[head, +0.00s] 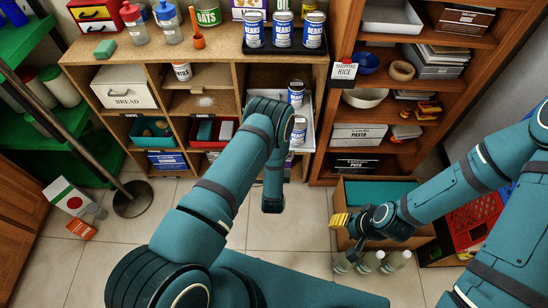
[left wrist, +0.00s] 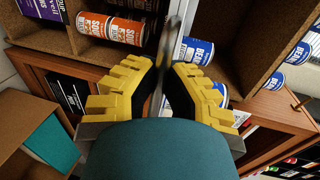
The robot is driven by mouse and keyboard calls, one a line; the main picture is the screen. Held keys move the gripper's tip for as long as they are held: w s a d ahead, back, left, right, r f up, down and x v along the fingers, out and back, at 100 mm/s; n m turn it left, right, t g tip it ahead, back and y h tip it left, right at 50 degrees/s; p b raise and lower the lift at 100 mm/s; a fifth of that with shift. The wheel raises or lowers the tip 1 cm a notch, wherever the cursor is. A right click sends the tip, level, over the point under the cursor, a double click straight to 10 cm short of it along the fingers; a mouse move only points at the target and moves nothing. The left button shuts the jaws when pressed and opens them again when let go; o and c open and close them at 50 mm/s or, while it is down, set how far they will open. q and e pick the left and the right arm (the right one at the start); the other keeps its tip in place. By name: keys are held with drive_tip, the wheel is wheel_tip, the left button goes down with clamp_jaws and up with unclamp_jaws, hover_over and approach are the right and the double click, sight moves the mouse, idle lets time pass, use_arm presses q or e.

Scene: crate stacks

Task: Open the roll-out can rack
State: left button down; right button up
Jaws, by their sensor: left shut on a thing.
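The roll-out can rack (head: 310,112) is a pale frame at the right end of the wooden shelf unit in the head view. Blue-and-white cans (head: 299,131) stand in it, and part of it is behind my left arm. My left gripper (left wrist: 163,68) shows in the left wrist view, its yellow fingers closed on a thin grey upright bar, seemingly the rack's handle. Blue cans (left wrist: 196,50) are just beyond the fingers. The head view hides the left fingertips. My right gripper (head: 346,222) hangs at lower right, away from the rack; its finger gap is unclear.
Several blue cans (head: 283,28) stand on the shelf top. An open brown box (head: 345,192) is on the floor right of the rack. Clear bottles (head: 371,261) stand beneath my right gripper. The floor left of my arm is mostly free.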

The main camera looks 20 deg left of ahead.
use_arm(q)
drive_tip(key=c, duration=1)
unclamp_jaws()
drive_tip(key=v, duration=1.2)
